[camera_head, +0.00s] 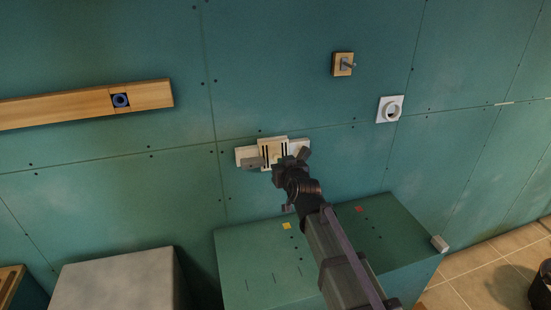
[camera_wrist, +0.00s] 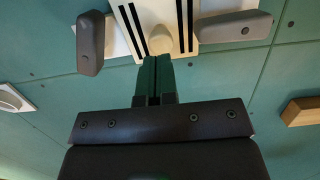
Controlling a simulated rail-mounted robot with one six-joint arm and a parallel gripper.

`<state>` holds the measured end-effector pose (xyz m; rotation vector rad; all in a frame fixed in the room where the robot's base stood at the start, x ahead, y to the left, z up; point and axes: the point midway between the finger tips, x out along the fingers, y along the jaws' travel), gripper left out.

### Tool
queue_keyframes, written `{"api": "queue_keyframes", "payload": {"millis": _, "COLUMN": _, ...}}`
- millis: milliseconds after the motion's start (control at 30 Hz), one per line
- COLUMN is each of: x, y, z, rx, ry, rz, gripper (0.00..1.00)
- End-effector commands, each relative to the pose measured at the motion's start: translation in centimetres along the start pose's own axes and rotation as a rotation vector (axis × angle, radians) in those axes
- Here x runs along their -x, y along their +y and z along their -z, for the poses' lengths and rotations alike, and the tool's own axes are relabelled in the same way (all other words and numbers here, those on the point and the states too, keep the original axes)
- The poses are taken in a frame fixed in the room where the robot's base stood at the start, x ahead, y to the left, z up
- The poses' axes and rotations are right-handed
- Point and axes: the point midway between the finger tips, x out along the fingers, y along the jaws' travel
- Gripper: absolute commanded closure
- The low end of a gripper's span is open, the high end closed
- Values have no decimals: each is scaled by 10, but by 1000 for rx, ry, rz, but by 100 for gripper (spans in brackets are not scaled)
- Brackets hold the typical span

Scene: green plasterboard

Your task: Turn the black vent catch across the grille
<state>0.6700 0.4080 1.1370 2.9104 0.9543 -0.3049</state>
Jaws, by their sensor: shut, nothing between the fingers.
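The grille (camera_head: 272,148) is a pale panel with dark slots on the green wall; it also fills the top of the wrist view (camera_wrist: 136,14). A cream knob (camera_wrist: 160,40) stands between its slots. One dark grey catch (camera_wrist: 90,42) lies steeply across a pale side plate at left in the wrist view. A lighter grey catch (camera_wrist: 235,27) lies nearly level at right there; it shows left of the grille in the head view (camera_head: 252,163). My gripper (camera_wrist: 154,58) is shut and empty, its tips at the knob; contact cannot be told.
A green box (camera_head: 270,262) with a yellow and a red mark stands below the grille. A white socket (camera_head: 390,109) and a wooden block with a metal peg (camera_head: 343,64) are at upper right. A wooden rail (camera_head: 60,106) is at left, and a grey block (camera_head: 115,280) below it.

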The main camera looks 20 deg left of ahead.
Motion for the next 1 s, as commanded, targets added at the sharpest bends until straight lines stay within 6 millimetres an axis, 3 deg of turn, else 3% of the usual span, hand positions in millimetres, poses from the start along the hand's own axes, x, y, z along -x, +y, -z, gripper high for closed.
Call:
{"api": "queue_keyframes", "payload": {"millis": 100, "x": -18, "y": 0, "z": -1, "rx": 0, "ry": 0, "rz": 0, "gripper": 100}}
{"api": "queue_keyframes", "payload": {"millis": 200, "x": -22, "y": 0, "z": 0, "rx": 1, "ry": 0, "rz": 0, "gripper": 100}}
{"api": "queue_keyframes", "payload": {"millis": 1000, "x": -26, "y": 0, "z": 0, "rx": 1, "ry": 0, "rz": 0, "gripper": 100}}
